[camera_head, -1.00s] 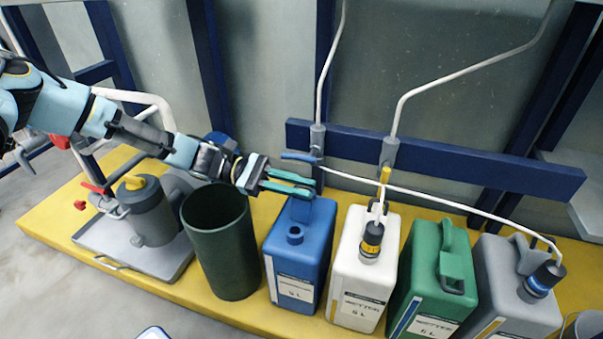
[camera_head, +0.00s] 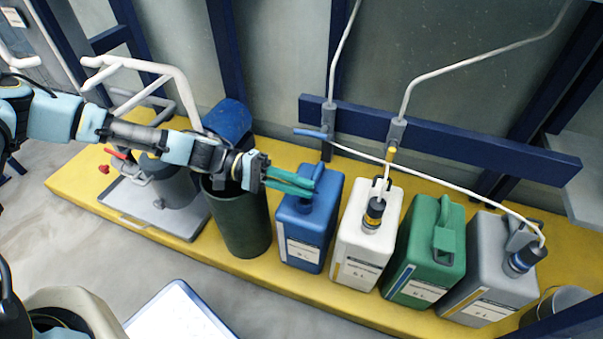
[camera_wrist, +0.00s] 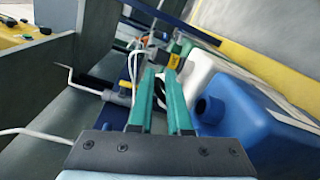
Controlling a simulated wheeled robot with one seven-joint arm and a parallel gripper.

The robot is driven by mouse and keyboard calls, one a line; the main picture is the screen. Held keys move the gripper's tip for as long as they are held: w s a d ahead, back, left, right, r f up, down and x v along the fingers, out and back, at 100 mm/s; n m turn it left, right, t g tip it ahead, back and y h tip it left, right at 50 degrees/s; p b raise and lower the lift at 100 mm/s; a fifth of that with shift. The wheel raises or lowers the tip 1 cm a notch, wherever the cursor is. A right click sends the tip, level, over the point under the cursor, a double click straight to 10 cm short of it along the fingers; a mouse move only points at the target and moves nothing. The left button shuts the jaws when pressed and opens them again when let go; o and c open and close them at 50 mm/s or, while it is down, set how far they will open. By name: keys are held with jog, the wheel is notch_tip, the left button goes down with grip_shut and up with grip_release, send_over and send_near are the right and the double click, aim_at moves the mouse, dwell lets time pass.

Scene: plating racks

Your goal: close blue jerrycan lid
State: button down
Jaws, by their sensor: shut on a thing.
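The blue jerrycan (camera_head: 301,249) stands upright between a dark green bin and a white jerrycan. Its neck (camera_head: 302,205) faces up near the front; in the wrist view the neck (camera_wrist: 207,106) sits right of the fingers and shows no lid that I can make out. My gripper (camera_head: 310,184), with teal fingers, reaches in from the left over the jerrycan's top, behind the neck. The fingertips meet the blue handle (camera_head: 319,173) and look shut on it, though the contact is partly hidden. The fingers also show in the wrist view (camera_wrist: 165,78).
The dark green bin (camera_head: 243,225) stands close on the left. The white jerrycan (camera_head: 354,243) is close on the right, with green (camera_head: 425,262) and grey (camera_head: 482,278) jerrycans beyond. White pipes and a hose (camera_head: 450,194) cross above them. All stand on a yellow platform (camera_head: 345,287).

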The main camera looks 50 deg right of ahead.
jog(key=shift+a+f+m, duration=0.35)
jog(key=shift+f+m, duration=0.05)
jog(key=shift+m, duration=0.3)
jog(key=c, duration=1)
grip_release()
jog(key=shift+o, duration=0.2)
jog(key=p+v, duration=0.2)
jog(key=v, duration=0.8)
jog(key=shift+w+a, duration=0.2)
jog(key=shift+w, duration=0.15)
jog(key=shift+c, duration=0.2)
